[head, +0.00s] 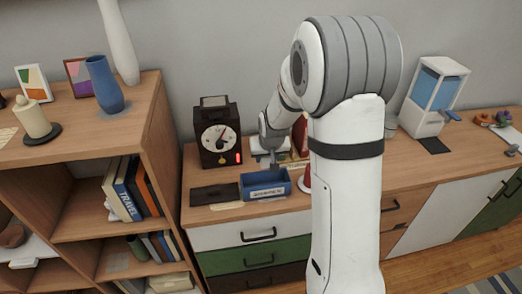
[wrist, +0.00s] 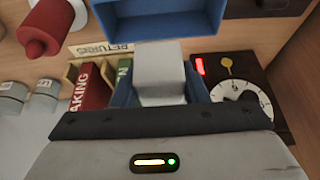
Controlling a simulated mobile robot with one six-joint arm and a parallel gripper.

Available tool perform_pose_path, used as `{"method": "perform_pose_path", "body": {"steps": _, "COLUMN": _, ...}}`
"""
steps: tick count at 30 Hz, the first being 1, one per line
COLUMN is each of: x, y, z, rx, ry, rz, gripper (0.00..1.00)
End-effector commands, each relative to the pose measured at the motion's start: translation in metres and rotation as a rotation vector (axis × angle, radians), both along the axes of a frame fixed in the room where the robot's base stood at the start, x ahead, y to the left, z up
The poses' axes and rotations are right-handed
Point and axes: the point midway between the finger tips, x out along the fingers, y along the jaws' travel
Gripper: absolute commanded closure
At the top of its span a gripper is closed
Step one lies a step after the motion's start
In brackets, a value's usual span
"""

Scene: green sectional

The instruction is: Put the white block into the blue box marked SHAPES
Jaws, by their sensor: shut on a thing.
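The white block (wrist: 160,72) shows in the wrist view between the blue fingers of my gripper (wrist: 160,92), which is shut on it. In the head view my gripper (head: 272,160) hangs just behind or over the back of the blue box (head: 265,184), and I cannot make out the block there. The blue box is open on top and stands on the wooden cabinet, with a white label on its front too small to read. In the wrist view the box (wrist: 140,32) lies at the top, beyond the block.
A dark clock (head: 218,137) stands behind the box to the left. A dark flat tray (head: 213,193) lies left of the box. A red cone-like thing (wrist: 45,28) stands beside the box. A red book (wrist: 92,90) and a RETURNS-labelled holder (wrist: 98,52) are near my gripper.

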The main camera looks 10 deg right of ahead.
Motion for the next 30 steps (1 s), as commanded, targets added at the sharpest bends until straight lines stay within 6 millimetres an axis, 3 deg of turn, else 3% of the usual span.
{"method": "perform_pose_path", "body": {"steps": 8, "x": 0.000, "y": 0.010, "z": -0.013, "rx": 0.000, "ry": 0.002, "rz": 0.018, "gripper": 0.82}}
{"method": "perform_pose_path", "body": {"steps": 30, "x": 0.000, "y": 0.015, "z": -0.073, "rx": 0.000, "ry": 0.000, "rz": 0.030, "gripper": 0.82}}
